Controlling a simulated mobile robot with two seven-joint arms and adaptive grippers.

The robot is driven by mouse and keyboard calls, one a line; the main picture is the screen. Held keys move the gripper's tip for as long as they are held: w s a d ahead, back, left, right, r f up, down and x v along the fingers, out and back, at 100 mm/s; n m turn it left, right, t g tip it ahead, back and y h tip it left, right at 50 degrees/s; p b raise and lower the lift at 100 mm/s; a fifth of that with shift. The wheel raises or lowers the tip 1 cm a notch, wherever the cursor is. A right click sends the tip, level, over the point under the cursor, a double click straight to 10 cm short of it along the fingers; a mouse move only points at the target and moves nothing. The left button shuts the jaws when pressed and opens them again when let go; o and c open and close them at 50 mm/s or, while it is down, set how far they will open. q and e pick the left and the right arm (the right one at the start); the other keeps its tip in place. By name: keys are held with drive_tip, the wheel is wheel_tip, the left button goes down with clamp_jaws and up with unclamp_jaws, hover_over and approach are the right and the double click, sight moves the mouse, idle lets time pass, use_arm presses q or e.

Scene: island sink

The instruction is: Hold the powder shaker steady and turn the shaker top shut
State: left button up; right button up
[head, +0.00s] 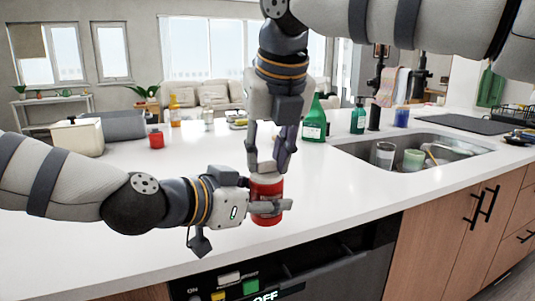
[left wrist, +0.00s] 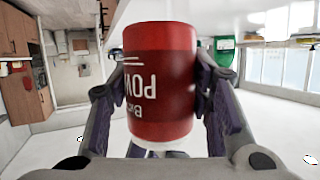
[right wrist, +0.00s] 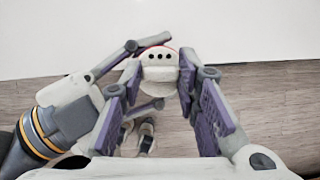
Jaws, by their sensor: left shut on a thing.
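The red powder shaker (head: 267,190) stands upright at the counter's front edge. Its white lettering shows upside down in the left wrist view (left wrist: 160,85). My left gripper (head: 268,207) is shut on the shaker's body, one finger on each side. The white shaker top (right wrist: 160,64), with several dark holes, shows in the right wrist view. My right gripper (right wrist: 160,70) comes down from above, with its fingertips on either side of the top; I cannot tell if they press on it.
The white counter (head: 335,195) is clear around the shaker. A sink (head: 440,150) holding cups lies to the right. A green bottle (head: 314,120) and a soap dispenser (head: 358,117) stand behind.

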use_arm(q)
drive_tip(key=shift+d+r, duration=0.1)
drive_tip(key=shift+r, duration=0.2)
use_arm(e)
drive_tip(key=o, duration=0.5)
drive_tip(key=shift+f, duration=0.15)
drive_tip(key=shift+c, duration=0.2)
use_arm(q)
drive_tip(key=shift+f, duration=0.2)
use_arm(e)
drive_tip(key=v, duration=1.2)
use_arm(q)
drive_tip(key=o, duration=1.3)
drive_tip(key=shift+o, duration=0.2)
